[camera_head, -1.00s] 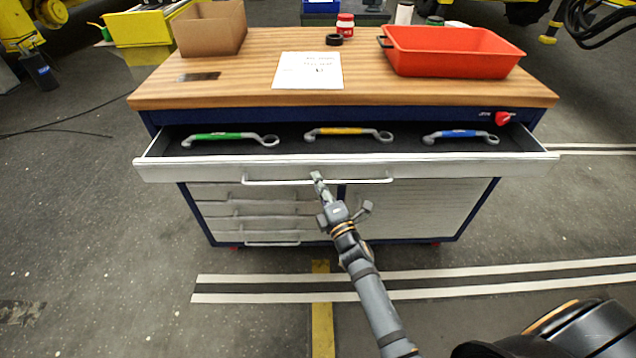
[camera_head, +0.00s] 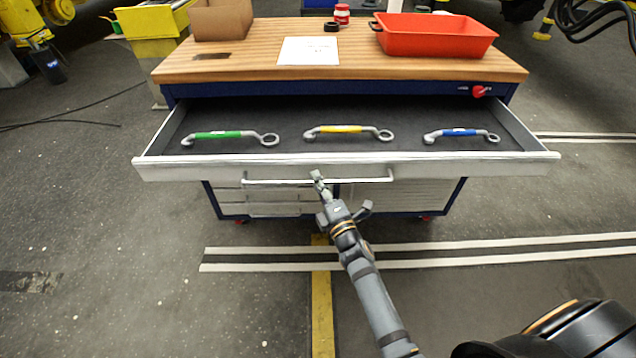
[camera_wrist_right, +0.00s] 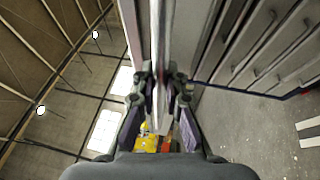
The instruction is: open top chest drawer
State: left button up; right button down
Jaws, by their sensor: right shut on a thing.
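The top drawer (camera_head: 240,170) of the blue and white chest (camera_head: 330,88) is pulled well out, and its dark lined inside shows. Three wrenches lie in it: green-handled (camera_head: 222,135), yellow-handled (camera_head: 340,129) and blue-handled (camera_head: 460,133). My right gripper (camera_head: 318,178) is shut on the drawer's handle (camera_head: 280,182), near the middle of the bar. In the right wrist view the handle bar (camera_wrist_right: 160,85) runs between the two fingers (camera_wrist_right: 160,95). My left gripper is not in view.
On the wooden top stand a red bin (camera_head: 435,38), a cardboard box (camera_head: 218,20), a paper sheet (camera_head: 308,50), a black ring (camera_head: 331,27) and a red jar (camera_head: 342,13). Lower drawers (camera_head: 270,203) are shut. The floor in front (camera_head: 130,260) is clear.

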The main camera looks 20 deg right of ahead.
jog(key=c, duration=1.4)
grip_release()
jog(key=shift+s+f, duration=0.1)
jog(key=shift+s, duration=0.1)
jog(key=v, duration=1.1)
jog(key=shift+s, duration=0.25)
jog(key=shift+d+f, duration=0.1)
